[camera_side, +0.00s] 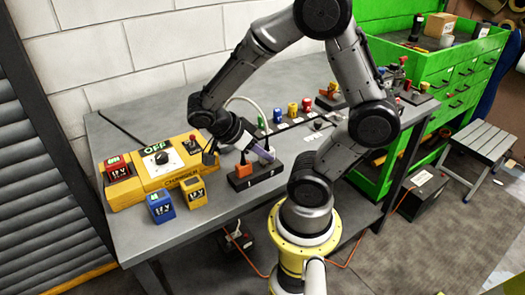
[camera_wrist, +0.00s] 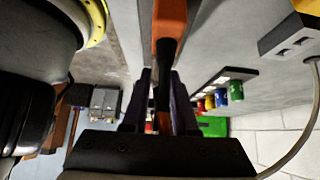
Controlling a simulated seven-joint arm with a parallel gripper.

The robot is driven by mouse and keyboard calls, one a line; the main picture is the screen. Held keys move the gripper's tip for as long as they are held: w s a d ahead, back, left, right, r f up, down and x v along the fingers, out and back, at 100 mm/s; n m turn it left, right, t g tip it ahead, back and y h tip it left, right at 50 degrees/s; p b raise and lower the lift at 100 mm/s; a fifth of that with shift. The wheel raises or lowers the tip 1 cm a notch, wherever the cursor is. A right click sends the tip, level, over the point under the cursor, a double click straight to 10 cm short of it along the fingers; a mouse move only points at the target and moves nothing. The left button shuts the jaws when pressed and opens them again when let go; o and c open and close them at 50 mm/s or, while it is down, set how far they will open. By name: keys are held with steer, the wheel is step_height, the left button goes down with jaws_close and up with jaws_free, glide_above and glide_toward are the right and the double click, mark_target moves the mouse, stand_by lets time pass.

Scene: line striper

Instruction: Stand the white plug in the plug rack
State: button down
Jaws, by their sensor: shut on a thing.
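The plug rack (camera_side: 256,176) is a low dark block with two marked places, on the grey bench. An orange plug (camera_side: 243,169) stands in its left place. My gripper (camera_side: 266,154) slants down from the left, with its fingertips close over the rack's right part. It is shut on the white plug, of which only a pale bit shows at the fingertips in the side view; the fingers hide the rest. I cannot tell whether the plug touches the rack. In the wrist view the fingers (camera_wrist: 160,85) are close together, with an orange and dark shape between and beyond them.
A white cable (camera_side: 244,98) loops up behind the gripper. The yellow charger (camera_side: 160,165) is at the left, with a blue block (camera_side: 160,207) and a yellow block (camera_side: 193,191) before it. Several coloured pieces (camera_side: 292,110) stand behind. The bench front is clear.

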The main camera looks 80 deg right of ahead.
steer(key=shift+f, duration=0.5)
stand_by(0.4)
steer(key=shift+c, duration=1.4)
jaws_free()
steer(key=shift+v, duration=3.45)
steer(key=shift+w, duration=0.1)
